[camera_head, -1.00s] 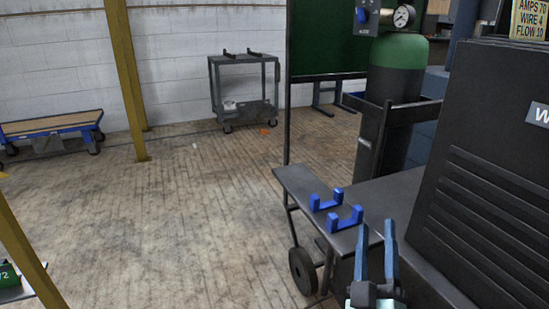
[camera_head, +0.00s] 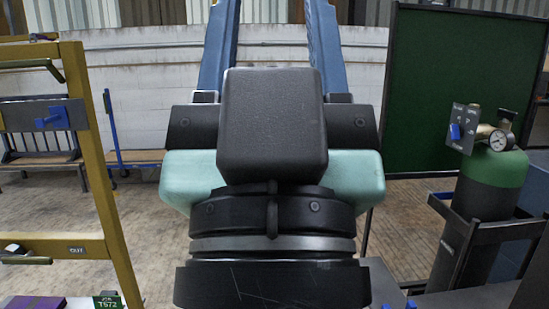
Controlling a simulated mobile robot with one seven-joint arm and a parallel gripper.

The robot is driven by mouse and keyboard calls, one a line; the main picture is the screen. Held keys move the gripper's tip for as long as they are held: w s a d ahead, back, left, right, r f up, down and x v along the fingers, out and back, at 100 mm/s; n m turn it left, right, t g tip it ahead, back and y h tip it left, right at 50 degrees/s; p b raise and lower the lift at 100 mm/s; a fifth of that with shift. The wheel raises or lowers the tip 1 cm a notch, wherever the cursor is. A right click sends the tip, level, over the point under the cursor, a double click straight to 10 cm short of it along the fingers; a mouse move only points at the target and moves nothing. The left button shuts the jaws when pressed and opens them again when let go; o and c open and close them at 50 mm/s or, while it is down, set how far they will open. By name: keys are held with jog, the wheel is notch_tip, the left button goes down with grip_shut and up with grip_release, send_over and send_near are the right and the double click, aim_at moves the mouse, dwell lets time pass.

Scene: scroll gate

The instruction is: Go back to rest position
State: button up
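My gripper (camera_head: 272,20) fills the middle of the head view, very close to the camera. Its two blue fingers point up and run out of the top edge, so their tips are cut off. The fingers stand wide apart, and I see only the wall and a dark strip between them. My black wrist and the pale green gripper body cover the centre of the view. No held object shows.
A yellow frame (camera_head: 101,190) with a blue handle (camera_head: 52,117) stands close on the left. A green-topped gas cylinder (camera_head: 487,180) with a gauge stands on the right, before a dark green screen (camera_head: 440,80). Wooden floor (camera_head: 160,220) shows between.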

notch_tip(320, 180, up, 30)
jog(key=p, duration=2.8)
jog(key=shift+r, duration=0.25)
